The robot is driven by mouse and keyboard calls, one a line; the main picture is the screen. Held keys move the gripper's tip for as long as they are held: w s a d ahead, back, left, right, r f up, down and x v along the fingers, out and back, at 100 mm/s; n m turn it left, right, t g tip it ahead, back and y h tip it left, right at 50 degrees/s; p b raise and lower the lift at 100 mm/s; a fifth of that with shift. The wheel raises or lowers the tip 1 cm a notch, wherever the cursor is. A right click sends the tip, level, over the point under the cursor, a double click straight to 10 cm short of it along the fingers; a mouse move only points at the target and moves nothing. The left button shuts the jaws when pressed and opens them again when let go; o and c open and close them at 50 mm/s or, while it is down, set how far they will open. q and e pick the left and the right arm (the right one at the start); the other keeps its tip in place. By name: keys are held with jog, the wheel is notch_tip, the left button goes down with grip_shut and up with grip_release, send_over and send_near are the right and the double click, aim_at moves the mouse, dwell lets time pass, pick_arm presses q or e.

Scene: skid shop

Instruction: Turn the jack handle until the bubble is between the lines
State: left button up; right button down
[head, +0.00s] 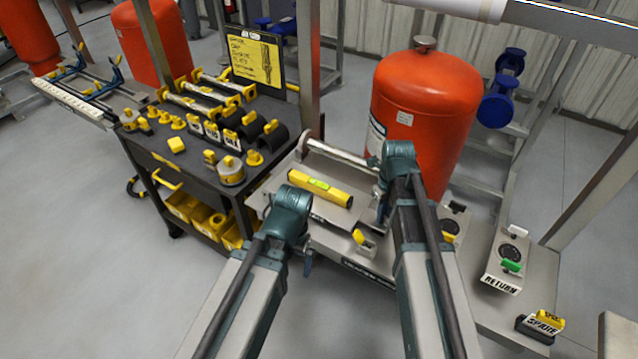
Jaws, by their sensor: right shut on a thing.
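A yellow spirit level (335,192) with a green vial (318,184) lies on the grey plate of the skid, left of my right arm. The bubble and its lines are too small to tell apart. My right gripper (382,214) points down beside the right end of the level and is shut on the jack handle, which it and my arm mostly hide. My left gripper (307,264) hangs over the skid's left front edge, below the level. Its jaws are too small and covered to read.
A red tank (425,105) stands behind the skid. A dark cart (190,150) with yellow-marked parts is at left, close to my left arm. A RETURN block (505,262) with a green knob and a SPARE block (541,325) are at right.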

dwell(0.3)
jog(key=shift+m, duration=1.8)
jog(key=c, duration=0.9)
grip_release()
jog(key=shift+c, duration=0.2)
notch_tip(320, 180, up, 7)
jog(key=p, duration=0.7)
